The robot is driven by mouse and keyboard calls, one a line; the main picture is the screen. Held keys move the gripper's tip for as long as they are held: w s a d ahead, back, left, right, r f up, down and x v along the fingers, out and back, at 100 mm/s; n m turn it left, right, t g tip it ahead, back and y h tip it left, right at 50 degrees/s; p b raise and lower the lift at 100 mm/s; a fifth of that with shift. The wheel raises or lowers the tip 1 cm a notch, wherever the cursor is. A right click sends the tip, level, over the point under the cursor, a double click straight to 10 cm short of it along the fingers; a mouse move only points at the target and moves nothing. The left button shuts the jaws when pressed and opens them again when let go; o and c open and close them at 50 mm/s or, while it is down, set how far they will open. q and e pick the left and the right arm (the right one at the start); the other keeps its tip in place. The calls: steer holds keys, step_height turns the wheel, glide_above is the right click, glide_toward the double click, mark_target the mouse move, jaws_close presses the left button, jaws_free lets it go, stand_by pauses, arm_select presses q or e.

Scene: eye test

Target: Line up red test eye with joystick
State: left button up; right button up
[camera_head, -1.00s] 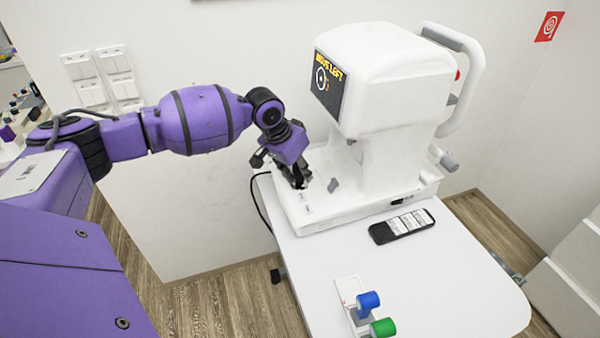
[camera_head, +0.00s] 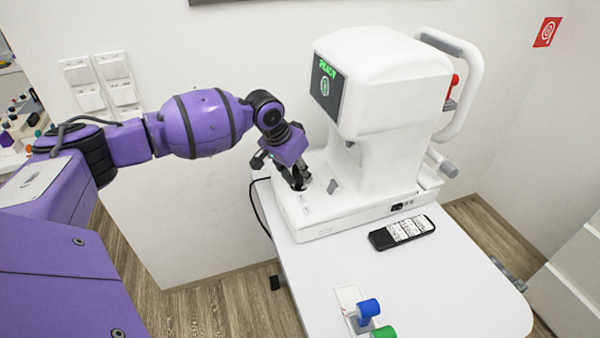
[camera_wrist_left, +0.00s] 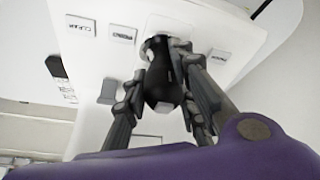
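The white eye-test machine (camera_head: 385,75) stands on the table. The red test eye (camera_head: 454,80) shows behind the machine's head, by the white headrest frame (camera_head: 475,85). The black joystick (camera_wrist_left: 162,78) rises from the machine's base. My left gripper (camera_head: 298,184) is at the joystick; in the left wrist view its fingers (camera_wrist_left: 163,85) close on the joystick from both sides. My right gripper is not in view.
A black remote-like device (camera_head: 402,232) lies on the white table (camera_head: 430,290) in front of the machine. A blue knob (camera_head: 368,308) and a green knob (camera_head: 383,332) are at the table's near edge. Wall switches (camera_head: 105,80) are behind my left arm.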

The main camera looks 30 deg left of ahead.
arm_select(q)
steer(key=o, duration=0.5)
steer(key=shift+o, duration=0.2)
steer(key=shift+r, duration=0.1)
